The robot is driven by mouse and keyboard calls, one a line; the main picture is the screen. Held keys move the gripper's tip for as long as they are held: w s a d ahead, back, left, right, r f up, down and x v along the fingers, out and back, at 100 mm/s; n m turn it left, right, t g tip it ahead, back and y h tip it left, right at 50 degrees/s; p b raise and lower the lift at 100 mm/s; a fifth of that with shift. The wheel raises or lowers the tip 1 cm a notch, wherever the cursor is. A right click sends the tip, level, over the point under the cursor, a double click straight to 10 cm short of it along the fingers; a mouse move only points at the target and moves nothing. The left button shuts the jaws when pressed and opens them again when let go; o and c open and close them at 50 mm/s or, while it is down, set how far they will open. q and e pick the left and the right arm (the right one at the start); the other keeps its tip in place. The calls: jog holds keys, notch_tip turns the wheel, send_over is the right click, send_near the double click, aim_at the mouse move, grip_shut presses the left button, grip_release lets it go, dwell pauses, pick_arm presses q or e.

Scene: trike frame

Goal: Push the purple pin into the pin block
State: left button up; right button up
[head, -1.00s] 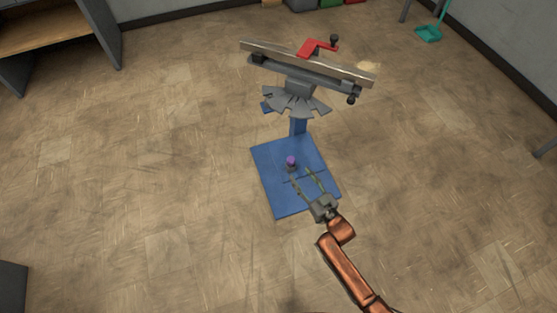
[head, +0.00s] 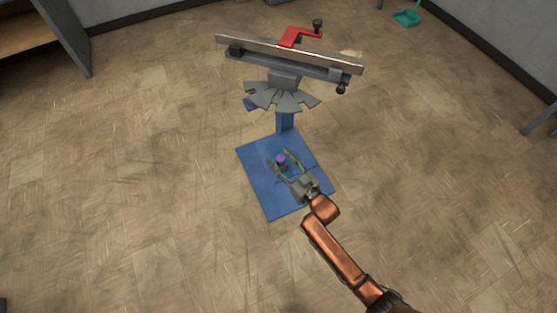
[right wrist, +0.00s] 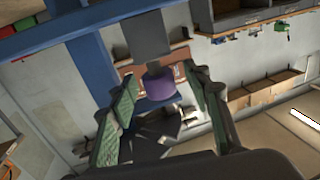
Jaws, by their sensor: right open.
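In the right wrist view the green finger pads (right wrist: 168,97) flank the purple head with a gap on both sides. My left gripper is not in view.
A blue post (head: 285,121) rises from the plate's back edge. It carries grey fanned plates (head: 284,97), a long rail (head: 300,58) and a red crank (head: 293,36). The floor around the plate is clear. A teal dustpan (head: 408,18) lies far right.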

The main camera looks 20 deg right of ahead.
jog(key=shift+c, duration=0.6)
grip_shut()
jog(key=shift+r, duration=0.15)
